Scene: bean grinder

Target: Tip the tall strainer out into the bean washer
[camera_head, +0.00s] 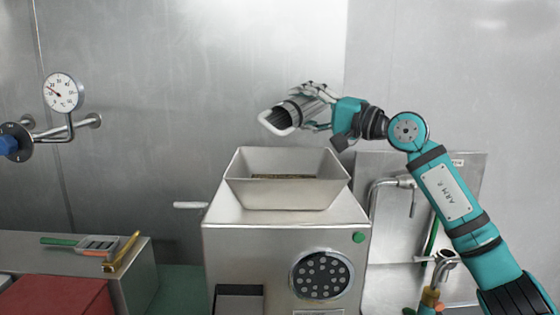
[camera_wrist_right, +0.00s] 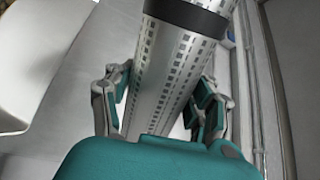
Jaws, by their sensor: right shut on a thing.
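The tall strainer (camera_head: 296,111) is a perforated metal tube with a black band and a pale rim at its open end. It lies nearly level, tipped slightly down to the left, above the hopper (camera_head: 258,194) of the steel machine, which I take as the bean washer (camera_head: 260,240). Brown material lies in the hopper. My right gripper (camera_head: 318,106) is shut on the strainer from the right. In the right wrist view the strainer (camera_wrist_right: 165,75) runs between the two fingers (camera_wrist_right: 163,100). No falling beans show, and the strainer's inside is dark. My left gripper is out of view.
A pressure gauge (camera_head: 62,92) and pipes are on the left wall. A steel counter (camera_head: 135,270) at left holds a green-handled tool (camera_head: 85,244) and a yellow tool (camera_head: 122,251), with a red box (camera_head: 58,298) in front. A steel panel with a pipe (camera_head: 385,184) stands right of the machine.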

